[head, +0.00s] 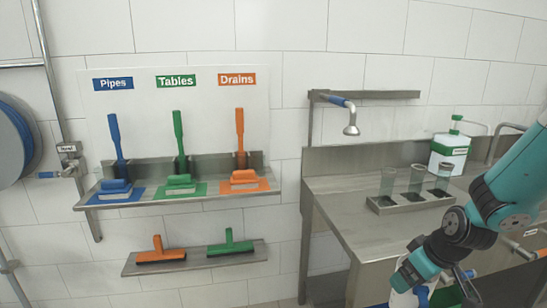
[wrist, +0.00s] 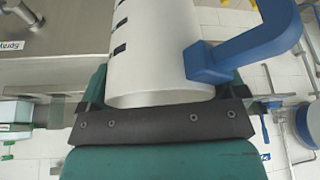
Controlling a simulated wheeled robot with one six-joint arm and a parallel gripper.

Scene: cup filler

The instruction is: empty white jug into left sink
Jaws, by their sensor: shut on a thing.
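The white jug (wrist: 160,45) with its blue handle (wrist: 250,45) fills the upper middle of the wrist view, close to the camera. My gripper (wrist: 165,105) is shut on the jug. In the head view the gripper (head: 442,285) is at the lower right, in front of the steel counter, and only a small white and blue part of the jug (head: 408,298) shows below it. The jug's contents are not visible. No sink basin can be made out clearly; my arm and the frame edge hide part of the counter.
A steel counter (head: 350,212) stands at the right with a rack of clear cups (head: 410,202) and a green-and-white bottle (head: 449,155). A spray head (head: 351,129) hangs above its left end. Wall shelves with brushes (head: 180,190) are at left, beside a blue hose reel (head: 14,145).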

